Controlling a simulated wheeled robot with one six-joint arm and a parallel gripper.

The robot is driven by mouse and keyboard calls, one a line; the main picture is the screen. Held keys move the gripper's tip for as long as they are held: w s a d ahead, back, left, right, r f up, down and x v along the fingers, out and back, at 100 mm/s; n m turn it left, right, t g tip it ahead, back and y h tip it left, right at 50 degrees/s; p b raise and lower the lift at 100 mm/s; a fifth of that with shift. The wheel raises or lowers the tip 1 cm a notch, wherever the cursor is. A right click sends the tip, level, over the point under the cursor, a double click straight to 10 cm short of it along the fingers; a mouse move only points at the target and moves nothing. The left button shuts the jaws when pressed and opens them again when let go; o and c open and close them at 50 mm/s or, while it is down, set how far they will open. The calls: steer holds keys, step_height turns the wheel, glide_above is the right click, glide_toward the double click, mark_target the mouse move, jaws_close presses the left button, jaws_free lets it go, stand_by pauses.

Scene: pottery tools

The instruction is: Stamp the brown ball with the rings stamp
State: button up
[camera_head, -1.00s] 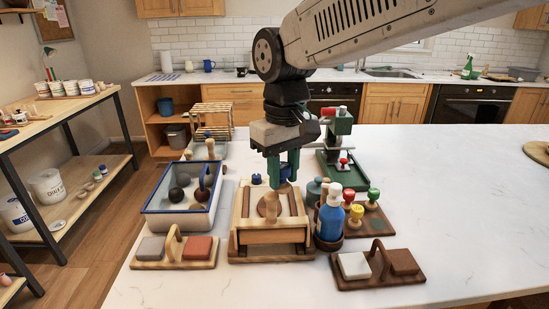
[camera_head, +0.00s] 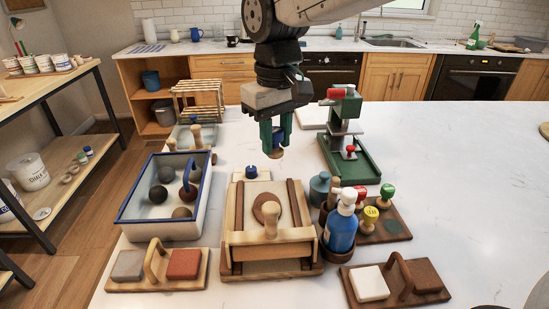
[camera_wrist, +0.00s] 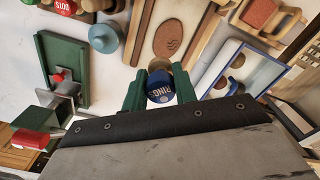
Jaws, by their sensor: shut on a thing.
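My gripper (camera_head: 276,145) is shut on the rings stamp (camera_head: 277,153), a short wooden stamp with a blue end. In the wrist view my gripper (camera_wrist: 160,92) shows green fingers on both sides of the rings stamp (camera_wrist: 161,90), whose blue cap has white lettering, partly hidden. The brown ball (camera_head: 262,203) appears as a flattened oval on the wooden board, partly behind a wooden knob. In the wrist view the brown oval (camera_wrist: 168,38) carries small curved marks. The stamp is held in the air behind the board, apart from the clay.
A blue-rimmed tray (camera_head: 122,212) with several balls stands left. A blue bottle (camera_head: 341,228) and a rack of coloured stamps (camera_head: 395,232) stand right. A green press (camera_head: 350,165) stands back right. Pad holders (camera_head: 155,285) sit in front. The far-right counter is clear.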

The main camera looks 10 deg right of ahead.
steer(key=shift+w+f, duration=0.2)
steer(key=shift+f, duration=0.2)
steer(key=shift+s+f, duration=0.15)
steer(key=shift+f, duration=5.9)
steer(key=shift+f, duration=0.65)
step_height(320, 180, up, 6)
steer(key=shift+r, duration=0.1)
